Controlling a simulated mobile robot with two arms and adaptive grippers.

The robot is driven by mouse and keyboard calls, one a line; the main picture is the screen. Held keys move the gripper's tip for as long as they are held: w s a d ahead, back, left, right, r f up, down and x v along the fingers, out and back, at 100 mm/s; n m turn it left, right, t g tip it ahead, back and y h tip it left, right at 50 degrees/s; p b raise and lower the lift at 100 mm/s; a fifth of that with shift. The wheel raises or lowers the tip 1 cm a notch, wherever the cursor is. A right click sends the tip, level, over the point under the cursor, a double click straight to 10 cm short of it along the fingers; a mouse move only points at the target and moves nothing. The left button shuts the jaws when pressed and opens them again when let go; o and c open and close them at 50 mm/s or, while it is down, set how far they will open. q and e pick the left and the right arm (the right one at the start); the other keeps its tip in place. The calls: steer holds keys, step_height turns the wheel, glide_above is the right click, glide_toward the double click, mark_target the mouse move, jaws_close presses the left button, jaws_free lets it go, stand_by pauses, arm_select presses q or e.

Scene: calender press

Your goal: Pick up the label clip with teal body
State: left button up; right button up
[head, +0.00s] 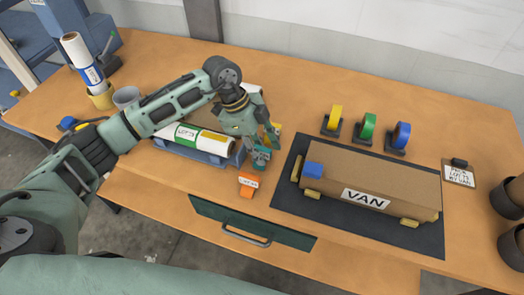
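The label clip with the teal body (261,156) is on the wooden table, just left of the dark mat, directly under my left gripper (262,143). My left gripper points down, and its fingers are at the clip and partly cover it. The fingers are small and overlap the clip in this view, so I cannot tell whether they are closed on it. An orange label clip (248,185) with a white label stands nearer the table's front edge. A yellow piece (275,129) shows partly behind the fingers. My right gripper is not in view.
A cardboard van (375,180) lies on the dark mat (330,212). A blue tray (190,152) holding a labelled roll is under my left arm. Yellow, green and blue tape rolls (368,127) stand behind the van. A small clipboard (459,174) lies at right.

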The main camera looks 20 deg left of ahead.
mark_target(262, 148)
arm_select(q)
steer(key=c, duration=0.9)
steer(key=shift+o, duration=0.2)
steer(key=shift+r, duration=0.25)
jaws_close()
step_height(262, 148, up, 10)
steer(key=shift+f+b, duration=0.2)
steer(key=shift+b, duration=0.85)
